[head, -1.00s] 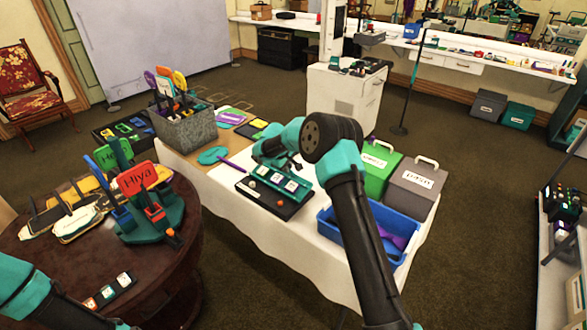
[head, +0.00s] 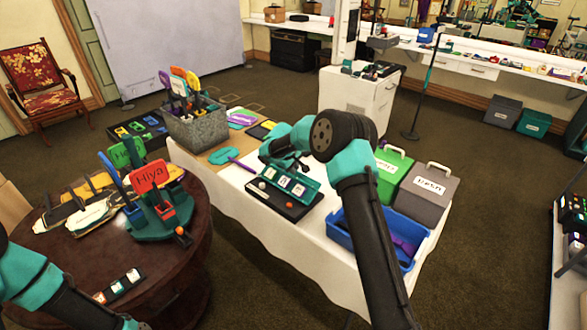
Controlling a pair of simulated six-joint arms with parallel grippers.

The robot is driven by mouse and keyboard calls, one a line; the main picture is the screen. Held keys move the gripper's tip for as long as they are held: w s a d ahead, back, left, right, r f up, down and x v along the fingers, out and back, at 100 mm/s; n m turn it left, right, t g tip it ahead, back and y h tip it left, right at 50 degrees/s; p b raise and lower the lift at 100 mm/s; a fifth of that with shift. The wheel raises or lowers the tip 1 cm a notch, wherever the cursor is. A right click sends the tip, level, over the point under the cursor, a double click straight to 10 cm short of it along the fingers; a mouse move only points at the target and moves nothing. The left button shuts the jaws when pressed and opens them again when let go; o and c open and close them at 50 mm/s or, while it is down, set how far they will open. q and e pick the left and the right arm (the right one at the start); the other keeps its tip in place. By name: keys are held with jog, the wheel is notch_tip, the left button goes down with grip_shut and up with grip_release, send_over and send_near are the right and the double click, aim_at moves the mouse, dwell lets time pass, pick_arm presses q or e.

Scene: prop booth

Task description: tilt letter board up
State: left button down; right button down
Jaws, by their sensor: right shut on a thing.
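The letter board (head: 293,187) is a teal panel with white letter tiles, hinged on a black base (head: 275,204) on the white-covered table. The panel stands tilted up from the base at an angle.
A blue bin (head: 348,240), a green box (head: 388,172) and a grey box (head: 425,192) stand right of the board. A grey prop bin (head: 196,130) is at the far left of the white table (head: 240,208). A round table (head: 170,265) holds a sign stand (head: 160,226).

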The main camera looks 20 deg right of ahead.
jog(key=shift+s+a+f, duration=0.2)
jog(key=shift+a+f, duration=0.2)
jog(key=shift+f, duration=0.25)
jog(key=c, duration=1.2)
grip_release()
jog(key=shift+a, duration=0.1)
jog(key=shift+o, duration=0.2)
jog(key=shift+w+r, duration=0.1)
jog(key=shift+r, duration=0.05)
jog(key=shift+d+r, duration=0.15)
jog(key=shift+d, duration=0.1)
jog(key=shift+r, duration=0.1)
jog(key=v, duration=1.7)
jog(key=shift+a, duration=0.1)
